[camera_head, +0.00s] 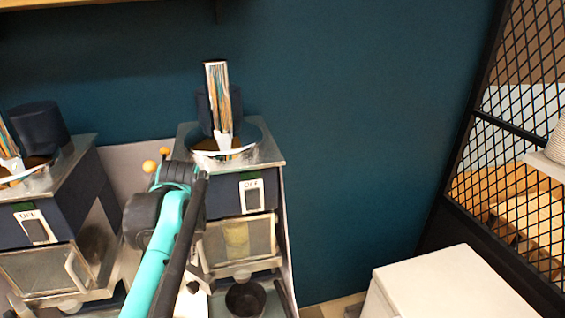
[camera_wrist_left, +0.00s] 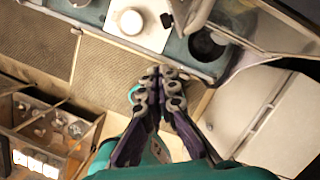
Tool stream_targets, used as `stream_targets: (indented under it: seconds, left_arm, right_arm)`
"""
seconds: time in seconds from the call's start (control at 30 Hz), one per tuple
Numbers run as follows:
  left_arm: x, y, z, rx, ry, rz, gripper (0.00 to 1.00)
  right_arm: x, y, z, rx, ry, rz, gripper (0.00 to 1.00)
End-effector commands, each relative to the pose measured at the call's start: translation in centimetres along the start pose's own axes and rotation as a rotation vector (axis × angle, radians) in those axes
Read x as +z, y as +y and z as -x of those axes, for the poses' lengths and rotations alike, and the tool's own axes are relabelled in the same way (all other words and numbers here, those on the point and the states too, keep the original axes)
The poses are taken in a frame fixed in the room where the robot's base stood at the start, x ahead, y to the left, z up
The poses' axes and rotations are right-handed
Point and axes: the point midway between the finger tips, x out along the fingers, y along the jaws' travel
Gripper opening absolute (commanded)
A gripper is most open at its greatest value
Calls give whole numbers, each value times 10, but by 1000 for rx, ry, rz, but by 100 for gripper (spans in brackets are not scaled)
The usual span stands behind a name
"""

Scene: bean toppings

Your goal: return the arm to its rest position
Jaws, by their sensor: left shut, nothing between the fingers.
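My left arm (camera_head: 172,235), teal and black, reaches up from the bottom of the head view in front of the right-hand machine. Its gripper cannot be made out clearly there. In the left wrist view my left gripper (camera_wrist_left: 166,80) has its fingertips together, with nothing between them. My right gripper is not in either view.
Two dark machines with OFF labels, the left one (camera_head: 35,222) and the right one (camera_head: 250,193), stand against the blue wall. A black cup (camera_head: 245,298) sits below the right machine. A white box (camera_head: 450,285) and a mesh partition (camera_head: 500,150) are at right.

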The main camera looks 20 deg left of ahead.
Motion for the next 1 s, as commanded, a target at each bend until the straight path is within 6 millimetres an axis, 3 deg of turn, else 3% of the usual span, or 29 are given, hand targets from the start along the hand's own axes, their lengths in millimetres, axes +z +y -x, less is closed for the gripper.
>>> stream_targets:
  seconds: [0.13,0.27,0.57,0.8,1.0]
  left_arm:
    - [-5,-2,-8,-8,-3,25,0]
    - [-31,-11,-43,-51,-12,166,0]
    - [-135,-42,-171,-250,57,818,0]
    - [-220,-57,-271,-368,253,1361,0]
    - [-276,-62,-336,-387,455,1731,0]
  right_arm:
    - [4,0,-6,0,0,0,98]
    - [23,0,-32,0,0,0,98]
    - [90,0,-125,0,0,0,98]
    - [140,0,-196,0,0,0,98]
    - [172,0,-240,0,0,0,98]
